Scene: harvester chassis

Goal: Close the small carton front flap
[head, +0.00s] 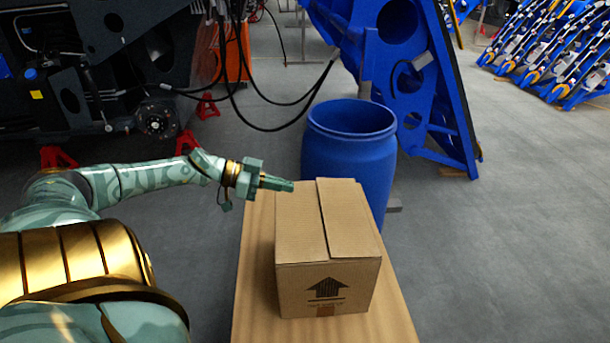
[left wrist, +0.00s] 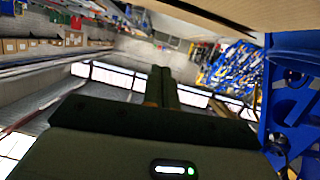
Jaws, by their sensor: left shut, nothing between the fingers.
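The small carton (head: 325,290) stands upright on a wooden table, with a dark up-arrow printed on its near face. Its top flaps (head: 325,222) lie about flat over the top, with a seam running between the left and right panels. Which flap is the front one, I cannot tell for sure. My left gripper (head: 288,185) is shut and empty, its fingertips at the carton's far left top corner. Whether it touches the cardboard, I cannot tell. In the left wrist view the shut fingers (left wrist: 161,85) point up, and a cardboard-coloured surface (left wrist: 225,15) crosses the top right. My right gripper is not in view.
The wooden table (head: 255,300) is narrow, with a bare strip left of the carton. A blue barrel (head: 345,155) stands right behind the carton. A blue machine frame (head: 415,90) rises behind it. Dark machinery (head: 110,60) fills the back left. The floor at right is clear.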

